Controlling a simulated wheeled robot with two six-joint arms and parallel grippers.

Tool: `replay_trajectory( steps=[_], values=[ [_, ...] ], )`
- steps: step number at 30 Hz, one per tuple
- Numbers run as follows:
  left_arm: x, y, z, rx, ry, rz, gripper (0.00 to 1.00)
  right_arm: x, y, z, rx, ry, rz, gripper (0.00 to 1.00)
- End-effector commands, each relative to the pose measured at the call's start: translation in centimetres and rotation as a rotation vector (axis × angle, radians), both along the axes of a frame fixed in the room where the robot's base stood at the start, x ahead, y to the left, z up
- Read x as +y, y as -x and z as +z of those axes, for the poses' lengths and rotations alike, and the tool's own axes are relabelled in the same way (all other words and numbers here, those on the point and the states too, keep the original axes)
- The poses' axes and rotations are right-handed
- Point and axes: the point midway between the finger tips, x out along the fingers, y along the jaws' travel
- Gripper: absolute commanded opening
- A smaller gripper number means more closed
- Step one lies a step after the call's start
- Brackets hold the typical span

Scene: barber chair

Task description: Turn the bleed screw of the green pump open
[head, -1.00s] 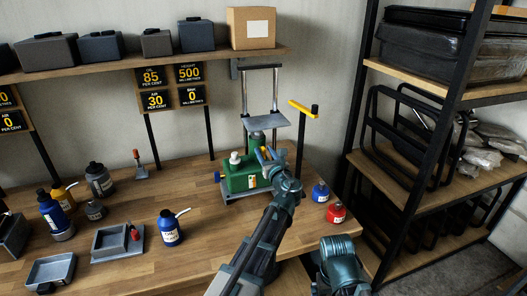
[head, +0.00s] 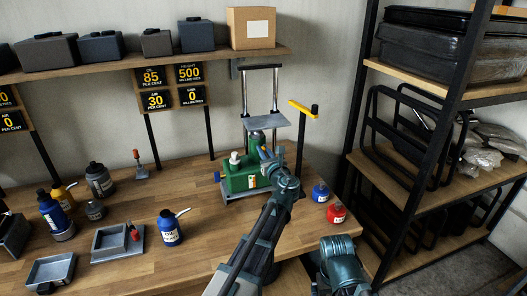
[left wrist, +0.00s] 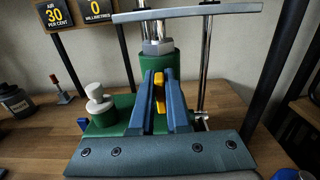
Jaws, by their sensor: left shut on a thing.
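The green pump (head: 243,178) stands on its grey base towards the back right of the bench, under a press frame with a grey plate. A white cap (left wrist: 99,103) is on its left part in the left wrist view. My left gripper (head: 267,154) reaches it from the front right. Its two blue fingers (left wrist: 159,95) are shut on a yellow upright piece at the pump, which looks like the bleed screw (left wrist: 159,90). The fingers hide its lower part and the pump behind them.
A yellow-topped handle (head: 304,108) stands right of the press. A blue bottle with a spout (head: 170,229) and grey trays are at the left. A black shelf rack borders the right.

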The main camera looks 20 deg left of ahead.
Motion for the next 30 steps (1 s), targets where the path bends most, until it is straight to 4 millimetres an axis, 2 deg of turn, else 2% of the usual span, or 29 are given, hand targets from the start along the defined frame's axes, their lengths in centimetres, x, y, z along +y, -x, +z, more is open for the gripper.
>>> replay_trajectory(
  steps=[11,30],
  values=[
    [0.08,0.09,-0.03,-0.05,0.075,0.0,0.0,0.0,0.0,-0.03,0.0,0.0,0.0,1.0],
    [0.59,0.47,-0.32,-0.373,0.553,0.0,0.0,0.0,0.0,-0.31,0.0,0.0,0.0,1.0]
  ],
)
